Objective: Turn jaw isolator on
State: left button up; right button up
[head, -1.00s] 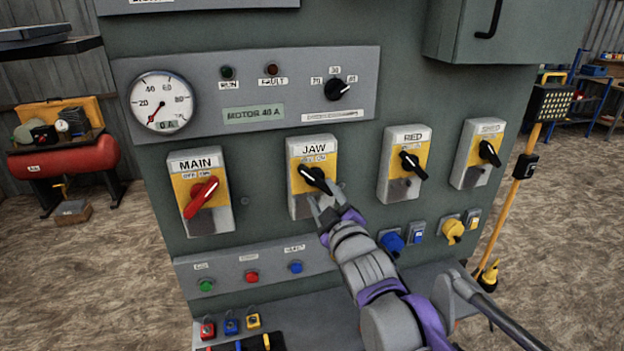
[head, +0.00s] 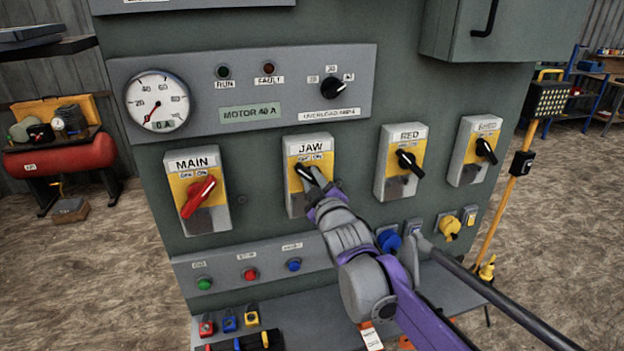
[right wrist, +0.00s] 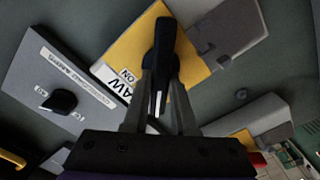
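The jaw isolator (head: 297,205) is a grey box with a yellow plate marked JAW, in the middle of the green cabinet. Its black handle (head: 302,169) tilts to the upper left, toward the OFF mark, though fingers partly cover it. My right gripper (head: 312,179) is at this handle, reaching from the lower right. In the right wrist view, the handle (right wrist: 162,45) stands between the two fingers (right wrist: 162,85), which appear closed against its sides. My left gripper is not in view.
The main isolator (head: 200,195) with a red handle is to the left. The red isolator (head: 401,165) and another isolator (head: 474,152) are to the right. Push buttons (head: 249,274) and blue and yellow sockets (head: 389,241) sit below. A shelf with padlocks (head: 229,323) juts out underneath.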

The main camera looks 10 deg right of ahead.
grip_shut()
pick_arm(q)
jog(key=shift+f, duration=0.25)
pick_arm(e)
jog(key=shift+m, duration=0.4)
jog(key=m+b, duration=0.1)
jog(key=m, duration=0.2)
jog(key=shift+d, duration=0.15)
jog(key=m+b, duration=0.1)
jog(key=m, duration=0.1)
jog(key=m+b, duration=0.1)
jog(key=m, duration=0.1)
jog(key=shift+d+m, duration=0.2)
jog(key=shift+m, duration=0.1)
jog(key=m, duration=0.1)
jog(key=m+b, duration=0.1)
jog(key=m, duration=0.1)
jog(key=m+b, duration=0.1)
jog(key=m, duration=0.1)
jog(key=shift+d, duration=0.25)
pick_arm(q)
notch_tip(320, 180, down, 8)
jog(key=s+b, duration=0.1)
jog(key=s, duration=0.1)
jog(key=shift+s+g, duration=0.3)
pick_arm(e)
jog(key=m, duration=0.4)
jog(key=shift+d, duration=0.2)
jog(key=shift+m, duration=0.4)
